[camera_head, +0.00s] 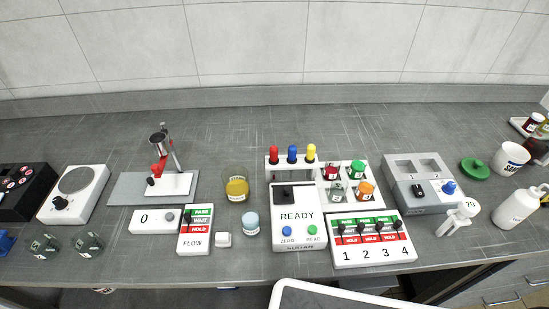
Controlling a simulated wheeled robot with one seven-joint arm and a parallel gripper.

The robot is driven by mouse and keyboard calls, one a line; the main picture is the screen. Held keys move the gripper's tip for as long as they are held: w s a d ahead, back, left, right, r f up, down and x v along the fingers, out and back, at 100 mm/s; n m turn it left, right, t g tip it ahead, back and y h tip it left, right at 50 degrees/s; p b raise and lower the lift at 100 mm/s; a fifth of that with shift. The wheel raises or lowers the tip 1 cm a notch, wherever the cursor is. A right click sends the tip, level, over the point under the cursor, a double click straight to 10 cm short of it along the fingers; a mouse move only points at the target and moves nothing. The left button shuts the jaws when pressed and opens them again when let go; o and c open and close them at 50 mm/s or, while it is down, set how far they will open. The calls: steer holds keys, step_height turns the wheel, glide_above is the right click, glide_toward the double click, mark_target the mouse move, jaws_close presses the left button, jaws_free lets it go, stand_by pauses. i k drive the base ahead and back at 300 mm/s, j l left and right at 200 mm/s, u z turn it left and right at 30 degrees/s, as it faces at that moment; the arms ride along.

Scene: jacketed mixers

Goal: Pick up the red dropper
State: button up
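The red dropper (274,154) stands upright in a white rack (269,174) near the middle of the counter. A blue dropper (292,153) and a yellow dropper (311,153) stand in the same rack to its right. Only the coloured tops show clearly; the lower parts are hard to make out. My gripper is not in view.
A white READY meter (297,240) stands directly in front of the rack. Small capped jars, including a green-capped one (357,169), stand to its right. A yellow-filled beaker (236,188) and a stand (158,183) are to the left. The counter behind the rack is clear.

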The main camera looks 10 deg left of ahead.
mark_target(273, 160)
steer(key=j+u, duration=0.1)
steer(key=u, duration=0.25)
steer(key=k+j+u, duration=0.1)
steer(key=u, duration=0.25)
steer(key=j+u, duration=0.2)
steer(key=u, duration=0.15)
